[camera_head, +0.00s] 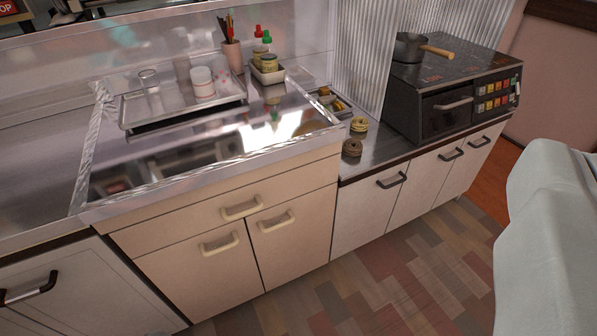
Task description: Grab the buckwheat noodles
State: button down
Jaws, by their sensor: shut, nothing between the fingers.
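A brownish round coil (352,147), which looks like the buckwheat noodles, lies near the front edge of the dark counter beside the sink unit. A paler yellow round coil (359,125) lies just behind it. The two are small in the picture, so I cannot be sure which noodles each one is. Nothing touches the brownish coil from the front. The fingers of my gripper do not show in this view. A large white part, likely of my own arm, fills the right edge, well apart from the coils.
A tray (321,98) with small items sits behind the coils. A black cooker (455,105) with a pan (409,47) stands to their right. A metal tray (128,122) with a glass and cups is on the steel surface at left. The floor (400,270) in front is clear.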

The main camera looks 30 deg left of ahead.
aim_at(352, 147)
jog(key=k+u, duration=0.15)
jog(key=k, duration=0.35)
jog(key=k+j+u, duration=0.2)
jog(key=k, duration=0.3)
jog(key=i+l+z, duration=0.15)
jog(key=i, duration=0.95)
jog(key=i+l+z, duration=0.1)
jog(key=i, duration=1.05)
